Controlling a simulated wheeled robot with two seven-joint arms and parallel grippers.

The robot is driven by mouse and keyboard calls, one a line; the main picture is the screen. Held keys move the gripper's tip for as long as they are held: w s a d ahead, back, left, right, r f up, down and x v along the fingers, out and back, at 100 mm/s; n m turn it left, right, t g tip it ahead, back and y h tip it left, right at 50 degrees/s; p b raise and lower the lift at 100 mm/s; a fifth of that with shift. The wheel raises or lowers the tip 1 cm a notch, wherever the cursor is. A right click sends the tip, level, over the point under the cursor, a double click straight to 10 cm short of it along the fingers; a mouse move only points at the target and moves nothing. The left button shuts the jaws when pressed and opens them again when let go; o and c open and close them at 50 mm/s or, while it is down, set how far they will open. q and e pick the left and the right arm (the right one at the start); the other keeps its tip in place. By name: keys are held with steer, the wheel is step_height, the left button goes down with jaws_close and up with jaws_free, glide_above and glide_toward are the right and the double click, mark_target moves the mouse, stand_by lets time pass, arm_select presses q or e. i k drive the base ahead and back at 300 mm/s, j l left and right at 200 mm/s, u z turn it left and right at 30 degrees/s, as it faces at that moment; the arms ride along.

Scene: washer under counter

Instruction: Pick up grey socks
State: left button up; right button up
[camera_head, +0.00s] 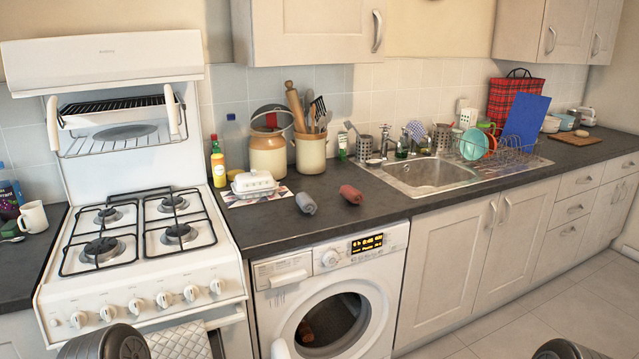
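The grey socks (306,203) are a small rolled bundle on the dark counter, near its front edge above the washing machine. A similar reddish rolled bundle (351,194) lies a little to the right, apart from the grey one. Dark rounded parts of my arms show at the bottom left and bottom right edges. Neither gripper can be made out, and nothing of mine touches the socks.
The washing machine (332,290) is under the counter (390,207); its round door looks closed. A white butter dish (254,184) on a patterned mat is left of the socks. Utensil crocks (311,153) stand behind. The stove (150,240) is left, the sink (428,175) right.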

mark_target(305, 201)
steer(key=i+l+u, duration=0.1)
steer(key=i+l, duration=0.65)
steer(key=i+l+u, duration=0.15)
steer(key=i+l, duration=0.25)
steer(key=l, duration=0.2)
steer(key=i+l, duration=0.35)
steer(key=l+u, duration=0.05)
steer(key=l, duration=0.05)
